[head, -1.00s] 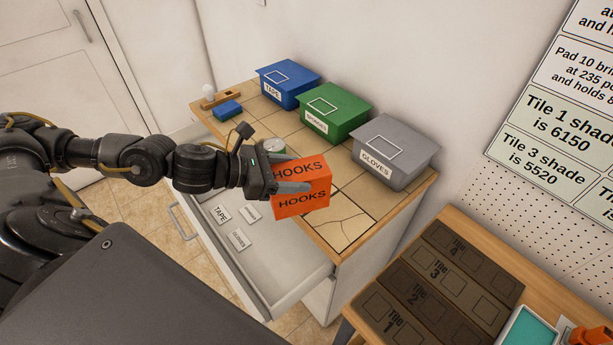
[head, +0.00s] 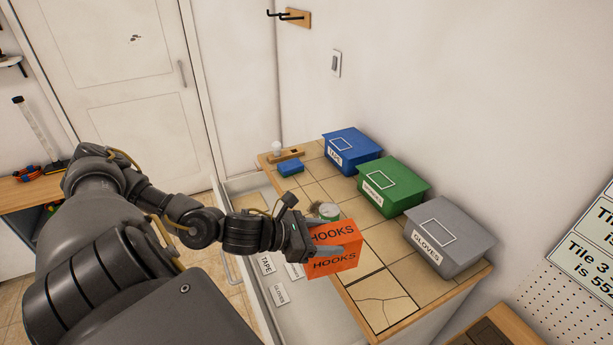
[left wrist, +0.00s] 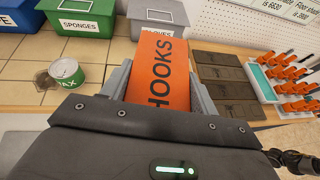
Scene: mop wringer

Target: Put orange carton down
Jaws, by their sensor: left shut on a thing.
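The orange carton (head: 334,262) is marked HOOKS on two faces. My left gripper (head: 335,251) is shut on it, one finger showing across its side in the head view. The carton hangs at the near edge of the tiled counter (head: 376,261), in front of the open drawer; I cannot tell whether it touches anything below. In the left wrist view the carton (left wrist: 158,70) stands between both fingers of the left gripper (left wrist: 160,88). My right gripper is not in view.
Blue (head: 352,150), green (head: 391,187) and grey (head: 444,236) lidded bins line the wall. A wax tin (left wrist: 66,73) sits left of the carton. A cracked tile (head: 383,300) lies bare at the counter's near right. The open drawer (head: 293,318) has label cards inside.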

